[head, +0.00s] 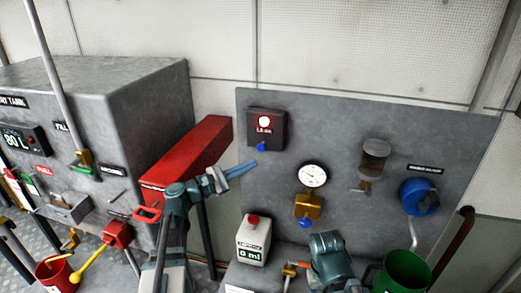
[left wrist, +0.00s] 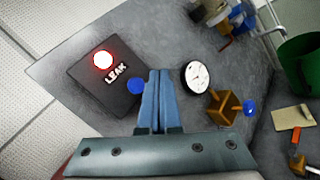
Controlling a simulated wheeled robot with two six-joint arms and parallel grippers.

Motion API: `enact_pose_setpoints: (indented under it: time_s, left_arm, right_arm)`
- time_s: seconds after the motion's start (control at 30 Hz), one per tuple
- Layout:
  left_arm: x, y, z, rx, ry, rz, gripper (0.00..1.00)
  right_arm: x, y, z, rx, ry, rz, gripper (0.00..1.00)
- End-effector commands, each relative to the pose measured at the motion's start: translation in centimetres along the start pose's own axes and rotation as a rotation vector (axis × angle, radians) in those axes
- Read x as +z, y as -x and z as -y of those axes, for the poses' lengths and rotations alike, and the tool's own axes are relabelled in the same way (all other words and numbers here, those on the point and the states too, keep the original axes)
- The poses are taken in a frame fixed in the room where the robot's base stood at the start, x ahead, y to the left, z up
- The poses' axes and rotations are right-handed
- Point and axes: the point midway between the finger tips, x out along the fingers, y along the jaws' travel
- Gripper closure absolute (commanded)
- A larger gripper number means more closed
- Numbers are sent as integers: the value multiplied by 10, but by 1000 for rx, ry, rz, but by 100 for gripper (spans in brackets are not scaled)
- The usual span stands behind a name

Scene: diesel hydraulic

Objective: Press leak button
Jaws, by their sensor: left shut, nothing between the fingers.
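The leak box (head: 278,128) is a dark box on the upper left of the grey panel, with a lit red lamp (head: 264,121). A blue button (head: 261,147) sits at its lower edge. In the left wrist view the box reads LEAK (left wrist: 117,73), its lamp glows, and the blue button (left wrist: 137,86) is just left of the fingers. My left gripper (head: 254,163) is shut and empty, its tips slightly below the button in the head view; contact cannot be told. Part of my right arm (head: 330,257) shows at the bottom; its fingers are not visible.
A round gauge (head: 312,176) on a brass fitting (head: 308,206) with another blue knob (head: 305,223) is to the right. A red beam (head: 195,150) lies behind my left arm. A green bucket (head: 405,270) and white can (head: 253,240) stand below.

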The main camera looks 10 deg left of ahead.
Motion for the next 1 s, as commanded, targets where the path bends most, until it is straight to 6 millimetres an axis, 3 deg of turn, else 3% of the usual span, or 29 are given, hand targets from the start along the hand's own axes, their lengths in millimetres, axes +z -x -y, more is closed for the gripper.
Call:
enact_pose_setpoints:
  time_s: [0.4,1.0]
  left_arm:
    - [-26,-36,-26,-1,0,1,100]
    - [-27,-37,-27,0,0,0,100]
  right_arm:
    - [0,0,0,0,0,0,50]
    - [0,0,0,0,0,0,50]
